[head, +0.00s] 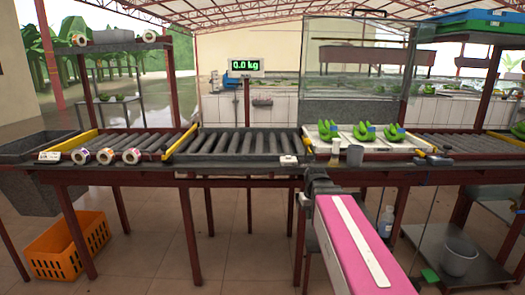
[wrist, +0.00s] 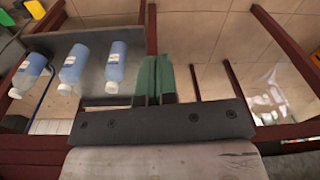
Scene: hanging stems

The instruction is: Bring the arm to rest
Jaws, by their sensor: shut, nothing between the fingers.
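My gripper (wrist: 154,62) shows in the wrist view as two green fingers pressed together, with nothing between them. Its dark bolted bar lies behind them. In the head view my pink arm link reaches from the bottom right toward the front edge of the roller table (head: 245,172). Its dark far end is close to that edge, and the fingers cannot be made out there.
Green banana bunches (head: 363,132) lie on pale trays on the table. An orange crate (head: 66,247) is on the floor. Bottles (wrist: 115,65) stand on a low shelf in the wrist view.

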